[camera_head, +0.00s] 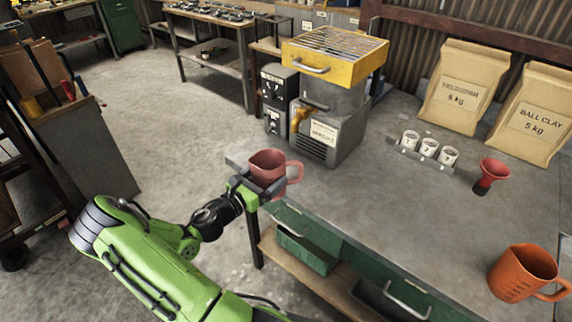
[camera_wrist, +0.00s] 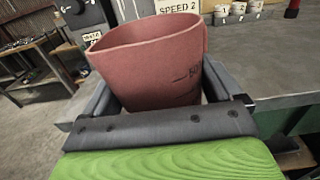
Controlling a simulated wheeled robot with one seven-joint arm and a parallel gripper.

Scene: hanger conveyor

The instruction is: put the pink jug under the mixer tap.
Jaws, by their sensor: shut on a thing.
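The pink jug (camera_head: 268,169) is upright between the fingers of my gripper (camera_head: 262,186), at the left front corner of the workbench. My gripper is shut on the jug, and its handle points right in the head view. In the wrist view the jug (camera_wrist: 150,65) fills the middle, with measuring marks on its side and the fingers on both sides of it. The mixer (camera_head: 330,125) stands farther back on the bench, with a yellow grated top. Its brass-coloured tap (camera_head: 300,117) sticks out at the front left, beyond the jug.
A dark control box (camera_head: 278,98) stands left of the mixer. Several small white cups (camera_head: 429,147), a red funnel-like piece (camera_head: 491,174), an orange jug (camera_head: 523,272) and clay bags (camera_head: 465,85) are to the right. The bench top (camera_head: 390,200) between is clear.

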